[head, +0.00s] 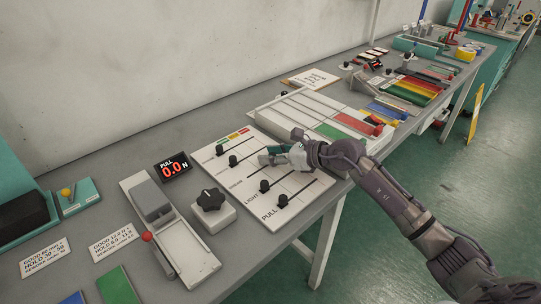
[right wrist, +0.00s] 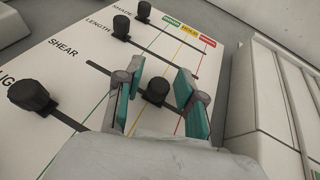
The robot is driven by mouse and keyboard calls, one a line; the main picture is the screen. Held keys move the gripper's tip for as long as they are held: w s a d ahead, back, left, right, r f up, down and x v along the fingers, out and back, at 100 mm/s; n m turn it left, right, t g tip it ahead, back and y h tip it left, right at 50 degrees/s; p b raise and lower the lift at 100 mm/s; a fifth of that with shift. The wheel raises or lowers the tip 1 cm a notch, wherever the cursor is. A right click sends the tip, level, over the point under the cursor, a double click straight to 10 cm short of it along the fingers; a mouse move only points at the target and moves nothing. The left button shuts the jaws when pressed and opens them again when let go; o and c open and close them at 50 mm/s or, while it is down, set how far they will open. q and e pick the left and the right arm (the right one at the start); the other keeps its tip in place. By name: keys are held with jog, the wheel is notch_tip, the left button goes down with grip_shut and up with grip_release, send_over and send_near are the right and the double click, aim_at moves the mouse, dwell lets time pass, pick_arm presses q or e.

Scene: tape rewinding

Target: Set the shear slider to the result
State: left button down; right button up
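The white slider panel (head: 222,170) has rows marked SHADE, LENGTH, SHEAR, LIGHT and PULL, crossed by green, yellow and red lines. In the right wrist view the black knob of the shear slider (right wrist: 157,90) stands at about the yellow line, on the coloured side of its track. My right gripper (head: 266,157) is over this row and hides the knob in the head view. In the right wrist view its teal-padded fingers (right wrist: 158,97) are open on either side of the knob, with gaps showing. My left gripper is not in view.
The light knob (right wrist: 30,95) and length knob (right wrist: 121,27) are close by on the neighbouring tracks. A display (head: 173,166) reads PULL 0.0 N. A black dial (head: 211,200) and a lever fixture (head: 168,230) stand left of the panel. A sectioned tray (head: 300,112) lies behind.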

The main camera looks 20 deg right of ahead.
jog(key=shift+s, duration=0.1)
jog(key=v, duration=1.2)
